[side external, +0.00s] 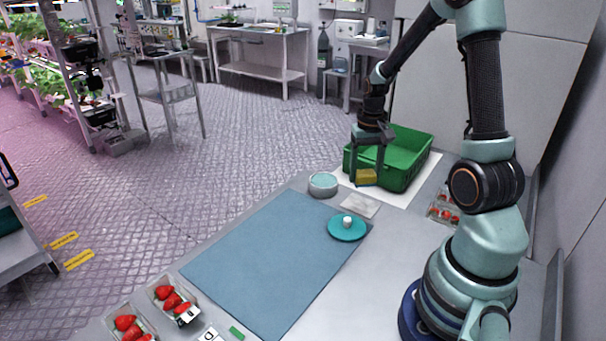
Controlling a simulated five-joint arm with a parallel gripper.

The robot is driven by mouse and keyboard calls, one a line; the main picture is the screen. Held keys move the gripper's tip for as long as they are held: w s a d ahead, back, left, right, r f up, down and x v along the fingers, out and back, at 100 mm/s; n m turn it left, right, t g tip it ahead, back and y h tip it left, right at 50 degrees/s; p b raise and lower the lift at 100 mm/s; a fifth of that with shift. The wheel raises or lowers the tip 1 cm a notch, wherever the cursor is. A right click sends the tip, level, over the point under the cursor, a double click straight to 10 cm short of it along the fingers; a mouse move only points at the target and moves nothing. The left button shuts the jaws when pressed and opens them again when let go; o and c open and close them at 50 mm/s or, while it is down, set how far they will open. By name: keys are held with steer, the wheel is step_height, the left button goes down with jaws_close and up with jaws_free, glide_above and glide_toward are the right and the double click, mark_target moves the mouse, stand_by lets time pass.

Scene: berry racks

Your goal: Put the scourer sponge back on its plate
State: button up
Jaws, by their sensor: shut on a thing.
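The scourer sponge (366,178) is a small yellow block. My gripper (367,172) points down and is shut on it, in front of the near left wall of the green crate. I cannot tell whether the sponge touches the white sheet below it. A round teal plate (336,233) lies at the right edge of the blue mat, nearer the camera than the gripper. A small white round object (347,221) stands on the plate.
The green crate (412,172) stands on a white sheet (403,200). A round pale-teal-topped tub (323,187) and a pale flat square (360,206) lie nearby. The blue mat (270,250) is mostly clear. Strawberry punnets (176,301) stand at front left, another (443,211) at right.

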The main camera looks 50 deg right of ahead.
mark_target(361, 205)
steer(key=shift+f, duration=3.4)
steer(key=shift+f, duration=0.1)
steer(key=o, duration=1.2)
